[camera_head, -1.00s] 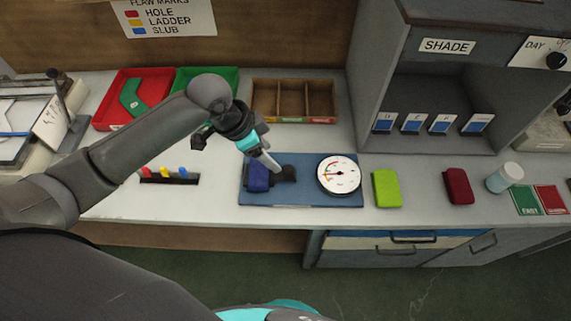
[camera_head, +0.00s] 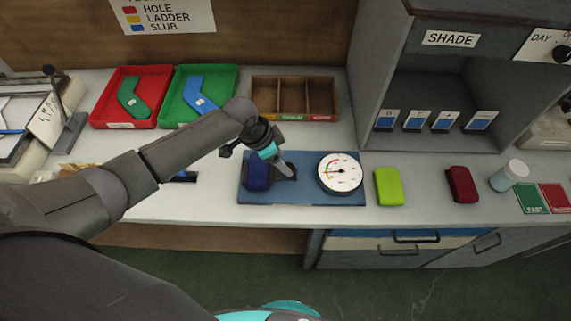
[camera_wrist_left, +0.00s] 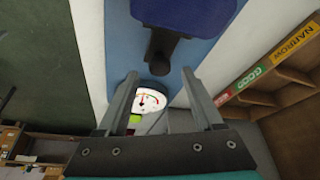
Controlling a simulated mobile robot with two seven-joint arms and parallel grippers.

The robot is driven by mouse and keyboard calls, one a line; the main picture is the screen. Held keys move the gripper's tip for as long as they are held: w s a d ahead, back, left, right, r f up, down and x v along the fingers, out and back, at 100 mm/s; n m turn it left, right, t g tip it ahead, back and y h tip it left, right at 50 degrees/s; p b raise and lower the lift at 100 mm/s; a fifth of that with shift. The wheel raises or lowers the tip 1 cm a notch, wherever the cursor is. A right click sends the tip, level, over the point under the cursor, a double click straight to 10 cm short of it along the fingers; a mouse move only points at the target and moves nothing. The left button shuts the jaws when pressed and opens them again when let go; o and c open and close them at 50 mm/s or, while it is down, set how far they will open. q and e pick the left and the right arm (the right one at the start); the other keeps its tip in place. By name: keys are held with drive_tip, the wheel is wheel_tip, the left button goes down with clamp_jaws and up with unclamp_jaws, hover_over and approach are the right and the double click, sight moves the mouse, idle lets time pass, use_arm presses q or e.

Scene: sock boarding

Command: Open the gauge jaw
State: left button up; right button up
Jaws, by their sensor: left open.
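The gauge stands on a blue base plate (camera_head: 312,198) near the front of the bench. It has a round white dial (camera_head: 340,173), a dark blue block (camera_head: 257,178) at its left and a dark jaw piece beside the block. My left gripper (camera_head: 288,174) is over the jaw piece and partly hides it. In the left wrist view, the fingers (camera_wrist_left: 162,88) are apart and empty. The dark jaw piece (camera_wrist_left: 163,50) is just beyond them, with the blue block (camera_wrist_left: 185,12) above and the dial (camera_wrist_left: 152,101) between the fingers. Contact cannot be told. My right gripper is not in view.
A red tray (camera_head: 101,110) and a green tray (camera_head: 231,94), each with a bent piece, and a wooden divided box (camera_head: 333,100) stand behind. A lime block (camera_head: 388,187) and a maroon block (camera_head: 462,184) lie right of the gauge. The shade cabinet (camera_head: 375,60) rises behind.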

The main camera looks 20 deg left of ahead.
use_arm(q)
drive_tip(key=shift+x, duration=1.35)
clamp_jaws()
idle(0.5)
